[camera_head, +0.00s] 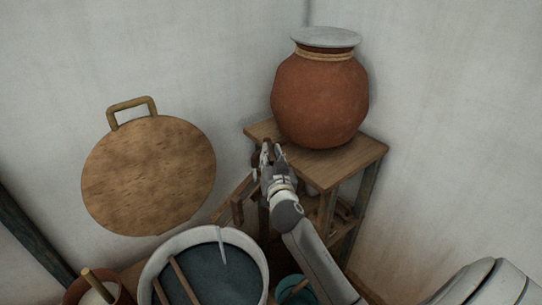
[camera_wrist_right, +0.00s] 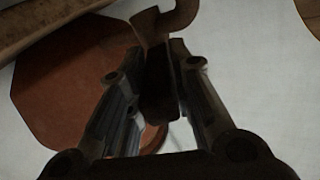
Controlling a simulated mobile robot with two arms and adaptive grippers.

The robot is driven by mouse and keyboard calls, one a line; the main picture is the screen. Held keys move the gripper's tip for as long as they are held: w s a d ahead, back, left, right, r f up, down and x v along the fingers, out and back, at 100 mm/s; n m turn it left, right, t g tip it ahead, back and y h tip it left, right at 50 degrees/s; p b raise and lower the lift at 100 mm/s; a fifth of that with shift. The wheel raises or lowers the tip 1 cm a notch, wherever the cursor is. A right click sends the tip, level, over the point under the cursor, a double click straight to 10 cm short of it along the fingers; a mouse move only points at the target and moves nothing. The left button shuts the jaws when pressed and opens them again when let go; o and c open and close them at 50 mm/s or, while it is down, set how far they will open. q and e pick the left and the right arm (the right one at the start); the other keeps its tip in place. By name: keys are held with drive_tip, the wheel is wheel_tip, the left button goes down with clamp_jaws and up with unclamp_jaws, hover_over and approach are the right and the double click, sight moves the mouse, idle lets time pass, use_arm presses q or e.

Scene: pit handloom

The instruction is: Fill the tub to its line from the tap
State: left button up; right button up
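The tub (camera_head: 259,251) is a round pale-rimmed vessel at the bottom of the head view, with dark blue-green liquid (camera_head: 205,272) inside. A thin pale streak (camera_head: 222,245) stands at its far inner side; I cannot tell whether it is falling water or a mark. My right gripper (camera_head: 264,158) is at the left front of the wooden stand, below the clay pot. In the right wrist view a dark hooked piece (camera_wrist_right: 158,75), apparently the tap, lies between its fingers. I cannot tell whether both fingers press on it. My left gripper is out of view.
The lidded clay pot (camera_head: 320,98) stands on the wooden stand (camera_head: 352,160) in the corner. A round board with a handle (camera_head: 148,178) is against the left wall. A smaller pot (camera_head: 122,297) and a small blue-green vessel (camera_head: 293,285) flank the tub.

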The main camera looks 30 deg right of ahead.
clamp_jaws()
drive_tip(key=shift+s+d+r+n+t+y+p, duration=0.2)
drive_tip(key=shift+d+n+t+y+p, duration=0.25)
drive_tip(key=shift+y+p, duration=0.4)
drive_tip(key=shift+d+f+n+t+y+p, duration=0.1)
drive_tip(key=shift+d+n+y+p, duration=0.3)
drive_tip(key=shift+n+y+p, duration=0.55)
drive_tip(key=shift+d+r+n+t+y+p, duration=0.15)
drive_tip(key=shift+d+n+y+p, duration=0.3)
drive_tip(key=shift+y, duration=0.9)
drive_tip(key=shift+d+f+n+t+y+p, duration=0.15)
drive_tip(key=shift+d+n+y+p, duration=0.3)
drive_tip(key=shift+n+y, duration=0.6)
drive_tip(key=shift+y, duration=0.3)
